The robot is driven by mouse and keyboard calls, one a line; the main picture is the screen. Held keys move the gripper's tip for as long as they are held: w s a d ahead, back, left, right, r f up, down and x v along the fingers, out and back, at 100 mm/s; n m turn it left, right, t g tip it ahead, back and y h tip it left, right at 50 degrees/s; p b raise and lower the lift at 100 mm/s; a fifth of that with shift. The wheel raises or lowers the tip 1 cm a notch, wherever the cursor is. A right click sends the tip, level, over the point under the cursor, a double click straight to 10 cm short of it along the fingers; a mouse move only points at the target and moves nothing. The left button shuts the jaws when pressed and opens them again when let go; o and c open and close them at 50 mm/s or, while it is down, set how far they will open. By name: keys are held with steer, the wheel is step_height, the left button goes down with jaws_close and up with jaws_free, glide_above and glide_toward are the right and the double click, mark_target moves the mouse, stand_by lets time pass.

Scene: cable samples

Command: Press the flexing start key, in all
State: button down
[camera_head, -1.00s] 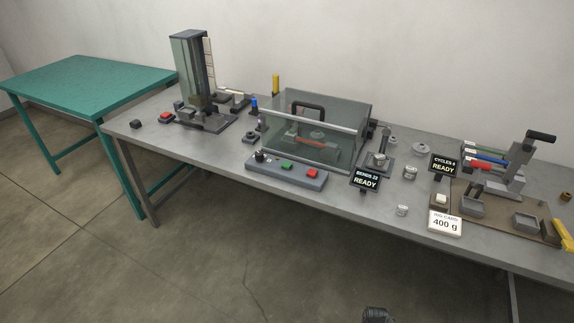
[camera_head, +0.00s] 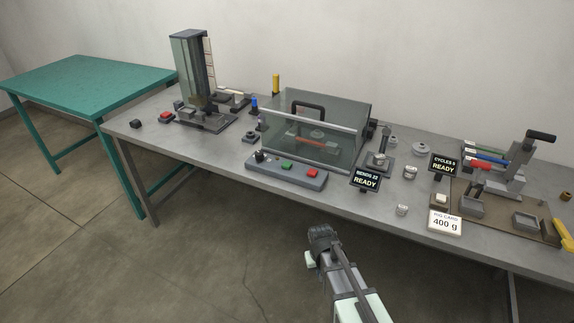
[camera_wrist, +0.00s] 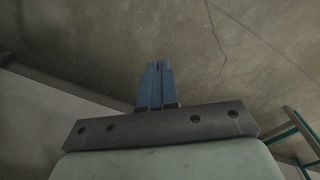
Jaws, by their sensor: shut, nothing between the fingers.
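The flexing rig (camera_head: 345,150) is a clear-walled box with a dark handle, and a red cable sample shows inside it. A grey control box (camera_head: 262,175) stands in front of it. It carries a dark knob (camera_head: 260,156), a green key (camera_head: 287,165) and a red key (camera_head: 312,173). No lettering on the keys is readable, so I cannot confirm which is the start key. A display (camera_head: 366,180) beside it reads "BENDS", then a blurred number, and "READY". My gripper (camera_wrist: 157,66) is shut and empty, its blue fingers together over the floor. My arm shows in front of the bench, apart from the keys.
A second display (camera_head: 444,164) reads "CYCLES" and "READY". A card (camera_head: 444,222) reads "400 g". A tall tester (camera_head: 192,80) stands at the left, and a lever rig (camera_head: 510,165) at the right. The floor before the bench is clear.

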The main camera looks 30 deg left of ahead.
steer(key=w+a+r+n+t, duration=0.1)
steer(key=w+a+r, duration=0.2)
steer(key=a+r, duration=0.35)
steer(key=w+a+r+n+t, duration=0.1)
steer(key=w+a+r+t, duration=0.1)
steer(key=w+a+r, duration=0.35)
step_height(320, 180, up, 24)
steer(key=m+t+h, duration=0.2)
steer(key=m+t, duration=0.2)
steer(key=t, duration=0.1)
glide_above(285, 165)
steer(key=shift+f, duration=4.4)
